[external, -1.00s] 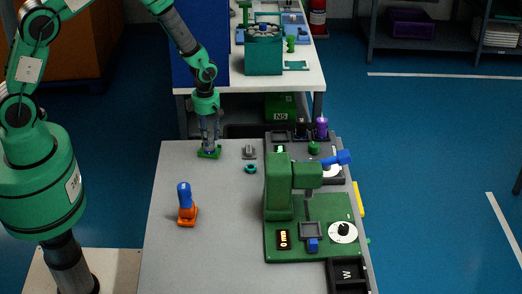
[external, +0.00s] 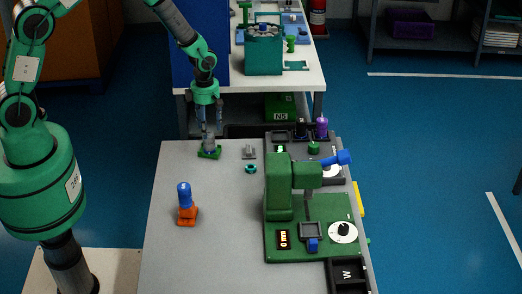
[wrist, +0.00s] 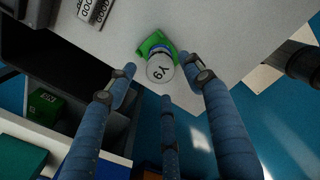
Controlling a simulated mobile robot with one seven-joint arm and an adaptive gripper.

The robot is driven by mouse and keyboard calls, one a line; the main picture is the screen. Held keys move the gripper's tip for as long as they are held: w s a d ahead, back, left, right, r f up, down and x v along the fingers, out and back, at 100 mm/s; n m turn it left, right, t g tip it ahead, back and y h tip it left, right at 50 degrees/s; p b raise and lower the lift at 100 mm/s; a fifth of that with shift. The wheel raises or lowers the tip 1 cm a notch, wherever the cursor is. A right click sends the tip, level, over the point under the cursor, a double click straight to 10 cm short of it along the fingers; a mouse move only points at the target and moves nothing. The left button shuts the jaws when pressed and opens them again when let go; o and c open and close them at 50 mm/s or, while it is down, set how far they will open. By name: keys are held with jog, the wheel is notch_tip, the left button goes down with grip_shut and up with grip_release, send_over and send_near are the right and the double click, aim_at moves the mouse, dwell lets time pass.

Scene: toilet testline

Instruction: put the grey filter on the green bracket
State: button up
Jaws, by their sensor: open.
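The grey filter, a short upright cylinder (external: 209,145), sits on the green bracket (external: 204,155) at the table's far left. In the wrist view the filter (wrist: 160,68) shows its pale round top with dark characters, and the green bracket (wrist: 153,43) shows beside and beneath it. Whether it is fully seated cannot be told. My gripper (external: 209,131) is just above the filter, pointing down. In the wrist view its fingers (wrist: 160,78) are spread apart around the filter's top, with gaps to it, and hold nothing.
A blue part on an orange bracket (external: 187,215) stands at the front left. A small grey piece (external: 249,152) and a teal ring (external: 251,169) lie right of the filter. A green machine (external: 280,190) fills the right side. The table's middle is clear.

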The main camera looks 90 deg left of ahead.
notch_tip(320, 180, up, 8)
dwell(0.4)
dwell(0.5)
jog(key=s+d+r+m+t, duration=0.1)
jog(key=s+d+r+m, duration=0.1)
jog(key=d+r+m, duration=0.55)
jog(key=s+d+r+m+t, duration=0.1)
jog(key=s+d+r+m, duration=0.2)
jog(key=r, duration=0.7)
jog(key=s+d+r+m+t, duration=0.1)
jog(key=d+r+m, duration=0.45)
jog(key=r, duration=0.35)
jog(key=s+d+r+m+t, duration=0.1)
jog(key=s+d+r+m, duration=0.5)
jog(key=s+m, duration=0.3)
jog(key=s+d+r+m+t, duration=0.1)
jog(key=s+d+r+m, duration=0.5)
jog(key=s, duration=0.6)
jog(key=d+m, duration=0.2)
jog(key=d, duration=0.1)
jog(key=shift+s+m+t, duration=0.15)
jog(key=shift+m+t, duration=0.15)
jog(key=shift+m, duration=0.1)
